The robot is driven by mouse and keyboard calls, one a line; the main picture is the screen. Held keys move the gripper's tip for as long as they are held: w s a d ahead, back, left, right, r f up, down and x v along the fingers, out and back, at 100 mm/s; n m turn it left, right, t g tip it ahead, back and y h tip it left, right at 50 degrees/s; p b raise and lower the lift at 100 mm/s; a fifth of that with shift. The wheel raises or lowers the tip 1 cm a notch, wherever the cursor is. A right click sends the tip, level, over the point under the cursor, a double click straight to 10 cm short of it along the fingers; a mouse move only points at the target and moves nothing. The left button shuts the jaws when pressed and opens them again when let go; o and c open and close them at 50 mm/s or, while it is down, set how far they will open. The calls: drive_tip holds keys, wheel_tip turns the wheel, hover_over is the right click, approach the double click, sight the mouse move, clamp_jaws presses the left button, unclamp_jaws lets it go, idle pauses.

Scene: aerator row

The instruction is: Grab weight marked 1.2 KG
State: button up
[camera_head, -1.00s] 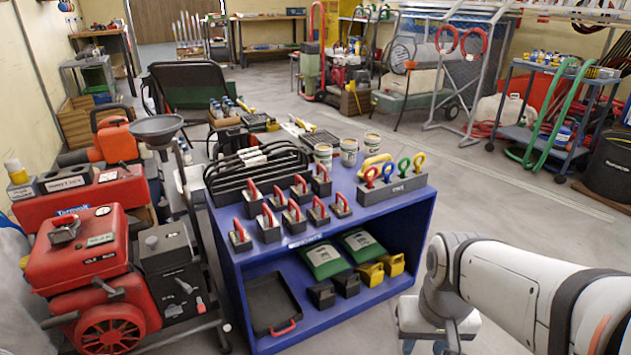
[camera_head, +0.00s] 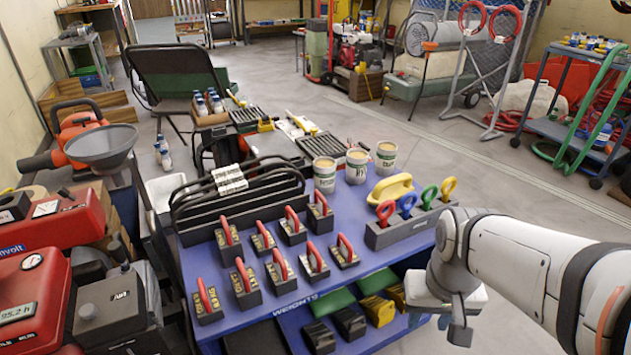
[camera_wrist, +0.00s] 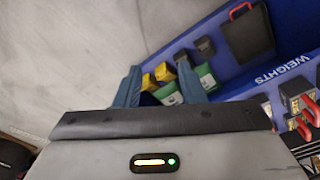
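Several dark block weights with red handles stand in rows on top of the blue cart (camera_head: 235,322), among them a front-left weight (camera_head: 208,301), a middle weight (camera_head: 279,274) and a back weight (camera_head: 320,215). Some have yellowish markings on their faces, too small to read, so I cannot tell which is 1.2 KG. In the wrist view one weight (camera_wrist: 298,101) shows at the right edge. My gripper (camera_wrist: 158,88) has its two fingers apart with nothing between them. In the head view my arm's end hangs right of the cart, away from the weights.
A black rack (camera_head: 245,205), several cups (camera_head: 357,167) and a holder with coloured rings (camera_head: 410,228) stand behind and right of the weights. Green bags, yellow blocks (camera_head: 377,310) and dark blocks lie on the lower shelf. Red machines (camera_head: 45,300) crowd the left. Floor right of the cart is clear.

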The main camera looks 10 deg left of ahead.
drive_tip(key=shift+o, duration=1)
drive_tip(key=shift+w+a+r, duration=0.15)
drive_tip(key=shift+w+a, duration=0.05)
drive_tip(key=shift+w, duration=0.05)
drive_tip(key=shift+o, duration=1.2)
drive_tip(key=w+a+r+n+p, duration=0.1)
drive_tip(key=w+a+r+p, duration=0.1)
drive_tip(key=w+a+p, duration=0.2)
drive_tip(key=shift+w+a+r+n, duration=0.35)
drive_tip(key=shift+a+r+n, duration=0.05)
drive_tip(key=n+g+p, duration=0.1)
drive_tip(key=n+p, duration=0.4)
drive_tip(key=p, duration=0.6)
hover_over(280, 269)
drive_tip(key=shift+s+d+f, duration=0.15)
drive_tip(key=shift+f, duration=0.4)
drive_tip(key=shift+s+d+f, duration=0.15)
drive_tip(key=shift+f, duration=0.4)
drive_tip(key=f, duration=0.1)
drive_tip(key=f+b, duration=0.1)
drive_tip(key=shift+a+f, duration=0.2)
drive_tip(key=shift+f, duration=0.2)
drive_tip(key=shift+w+f+b, duration=0.15)
drive_tip(key=shift+f+b, duration=0.4)
drive_tip(key=shift+f, duration=0.8)
drive_tip(key=shift+w+f+b, duration=0.1)
drive_tip(key=shift+f+b, duration=0.45)
drive_tip(key=shift+f, duration=0.75)
